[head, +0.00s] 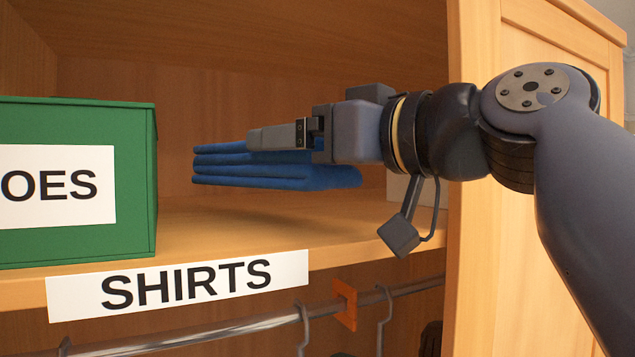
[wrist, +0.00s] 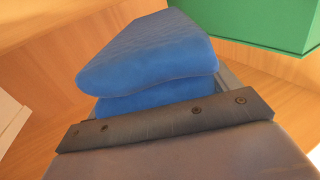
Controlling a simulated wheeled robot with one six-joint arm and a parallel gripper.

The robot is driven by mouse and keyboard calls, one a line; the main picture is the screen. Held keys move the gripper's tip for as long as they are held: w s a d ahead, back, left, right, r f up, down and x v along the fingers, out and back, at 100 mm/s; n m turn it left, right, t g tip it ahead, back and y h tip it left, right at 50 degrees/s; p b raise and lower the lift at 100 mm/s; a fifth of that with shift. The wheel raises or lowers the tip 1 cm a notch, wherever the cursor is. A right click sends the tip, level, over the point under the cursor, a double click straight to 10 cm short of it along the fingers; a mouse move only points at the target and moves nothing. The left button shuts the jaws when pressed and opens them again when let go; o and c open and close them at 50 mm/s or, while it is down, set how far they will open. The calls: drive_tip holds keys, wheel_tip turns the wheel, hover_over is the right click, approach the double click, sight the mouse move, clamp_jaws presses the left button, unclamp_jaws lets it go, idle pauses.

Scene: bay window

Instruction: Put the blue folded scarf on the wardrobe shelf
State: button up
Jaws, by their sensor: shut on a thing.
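The blue folded scarf (head: 275,176) is a flat stack of several layers, held roughly level inside the wardrobe opening in the head view. My gripper (head: 278,137) is shut on it, with a finger over its top layers. The scarf appears slightly above the wooden wardrobe shelf (head: 260,228); a gap to the board seems to show beneath it. In the wrist view the scarf (wrist: 150,55) fills the middle, beyond the dark gripper edge. The far finger is mostly hidden.
A green box (head: 135,185) with a partly visible label stands on the shelf to the left. A pale box (head: 408,189) is partly hidden behind my gripper at right. A SHIRTS label (head: 180,287) is on the shelf's front edge. A rail (head: 240,325) with hangers runs below. The wardrobe's side panel (head: 480,250) is at right.

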sight(307, 184)
drive_tip(key=shift+f, duration=2.05)
drive_tip(key=shift+f, duration=0.15)
drive_tip(key=o, duration=1)
